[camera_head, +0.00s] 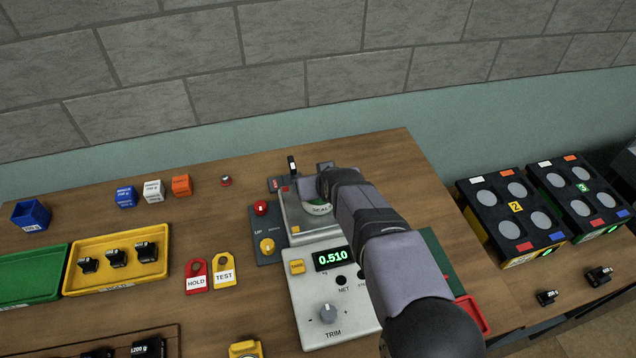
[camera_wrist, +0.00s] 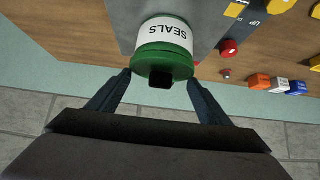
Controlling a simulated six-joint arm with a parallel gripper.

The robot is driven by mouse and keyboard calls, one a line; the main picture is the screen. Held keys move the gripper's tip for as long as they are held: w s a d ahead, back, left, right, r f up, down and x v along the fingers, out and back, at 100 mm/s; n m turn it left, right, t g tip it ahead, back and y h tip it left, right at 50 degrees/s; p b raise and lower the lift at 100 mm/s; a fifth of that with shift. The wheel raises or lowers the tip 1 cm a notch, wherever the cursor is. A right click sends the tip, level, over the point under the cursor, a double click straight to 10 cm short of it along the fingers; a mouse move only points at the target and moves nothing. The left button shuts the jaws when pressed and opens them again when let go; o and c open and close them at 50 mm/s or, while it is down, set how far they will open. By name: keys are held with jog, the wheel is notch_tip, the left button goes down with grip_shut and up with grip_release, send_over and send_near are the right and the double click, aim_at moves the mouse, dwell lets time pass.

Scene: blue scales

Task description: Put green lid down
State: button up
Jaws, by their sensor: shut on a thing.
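The green lid (camera_wrist: 165,62) with a dark knob shows in the wrist view. It is between the fingertips of my gripper (camera_wrist: 160,78), which is shut on it. A white-labelled green jar (camera_wrist: 165,35) reading SEALS is directly behind the lid; I cannot tell whether the lid touches or is seated on it. In the head view the jar's label (camera_head: 321,210) shows over the scale's pan (camera_head: 293,222). My arm hides the lid and most of the jar there. The scale display (camera_head: 334,258) reads 0.510.
Red and yellow buttons (camera_head: 262,208) are left of the scale. HOLD and TEST tags (camera_head: 210,275) lie farther left, near a yellow tray (camera_head: 118,235) with black pieces. Small cubes (camera_head: 153,190) stand at the back. Black racks (camera_head: 510,215) stand right, off the table.

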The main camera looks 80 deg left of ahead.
jog(key=shift+r, duration=0.1)
notch_tip(320, 180, up, 10)
jog(key=b, duration=0.3)
